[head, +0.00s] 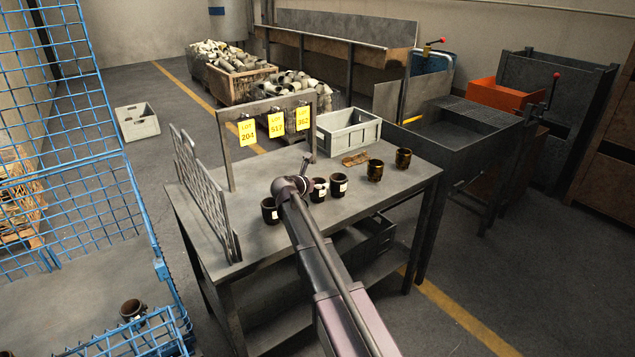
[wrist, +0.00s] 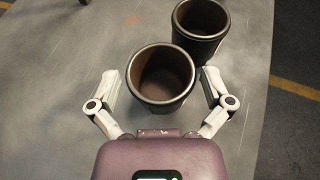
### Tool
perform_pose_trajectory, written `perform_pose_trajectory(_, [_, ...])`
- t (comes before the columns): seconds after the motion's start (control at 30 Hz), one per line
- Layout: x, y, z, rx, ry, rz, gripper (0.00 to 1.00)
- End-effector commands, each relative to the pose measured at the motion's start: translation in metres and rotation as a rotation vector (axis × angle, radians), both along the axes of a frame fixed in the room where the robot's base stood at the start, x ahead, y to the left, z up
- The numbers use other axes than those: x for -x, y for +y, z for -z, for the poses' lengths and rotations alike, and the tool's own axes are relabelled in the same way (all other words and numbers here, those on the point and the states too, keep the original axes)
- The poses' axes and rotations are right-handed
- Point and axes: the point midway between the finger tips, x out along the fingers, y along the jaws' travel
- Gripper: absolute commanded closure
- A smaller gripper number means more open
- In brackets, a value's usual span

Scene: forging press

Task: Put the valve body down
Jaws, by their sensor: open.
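The valve bodies are dark, hollow, cup-like parts. In the wrist view one valve body (wrist: 161,88) sits upright between the fingers of my gripper (wrist: 161,84), its open mouth facing the camera. The fingers are spread, one on each side; contact cannot be made out clearly. It appears to be the one in the head view (head: 319,190) with a white label, standing on the grey table (head: 225,255). A second valve body (wrist: 199,22) stands close beyond it, up and to the right; it also shows in the head view (head: 339,186). My gripper is partly hidden behind my arm.
A blue mesh cage (head: 160,270) is left.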

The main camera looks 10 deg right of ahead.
Motion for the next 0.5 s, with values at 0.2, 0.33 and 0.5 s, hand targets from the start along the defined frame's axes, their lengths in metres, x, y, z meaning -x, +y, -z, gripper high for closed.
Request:
perform_pose_trajectory(0.2, [0.024,0.02,-0.016,0.0,0.0,-0.001,0.0])
perform_pose_trajectory(0.33, [0.039,0.034,-0.025,0.001,0.0,-0.001,0.0])
perform_pose_trajectory(0.5, [0.056,0.051,-0.034,0.0,0.0,-0.001,0.0])
